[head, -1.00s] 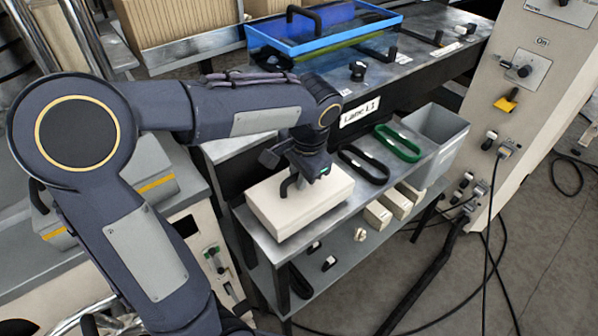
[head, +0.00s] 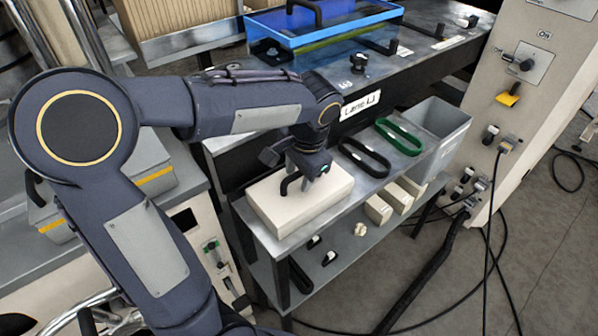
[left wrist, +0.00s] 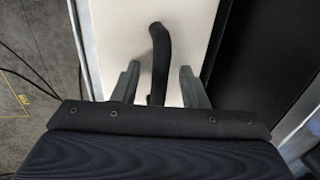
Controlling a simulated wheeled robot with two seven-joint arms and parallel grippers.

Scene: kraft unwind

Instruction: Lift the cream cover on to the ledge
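The cream cover (head: 313,207) is a flat cream block with a black handle (head: 288,183) on top. It sits on the grey ledge (head: 345,207) of the workbench in the head view. My left gripper (head: 308,176) is just above the cover, at its handle. In the left wrist view my left gripper (left wrist: 160,88) is open, its two fingers apart on either side of the black handle (left wrist: 158,50), with gaps showing between. The cream top (left wrist: 185,25) fills the space behind. My right gripper is not in view.
Black (head: 364,158) and green (head: 399,138) loops and a grey bin (head: 438,130) lie to the right on the ledge. Small cream blocks (head: 396,196) stand on the shelf below. A blue-framed tray (head: 325,30) is on the upper bench. A control panel (head: 515,110) stands at right.

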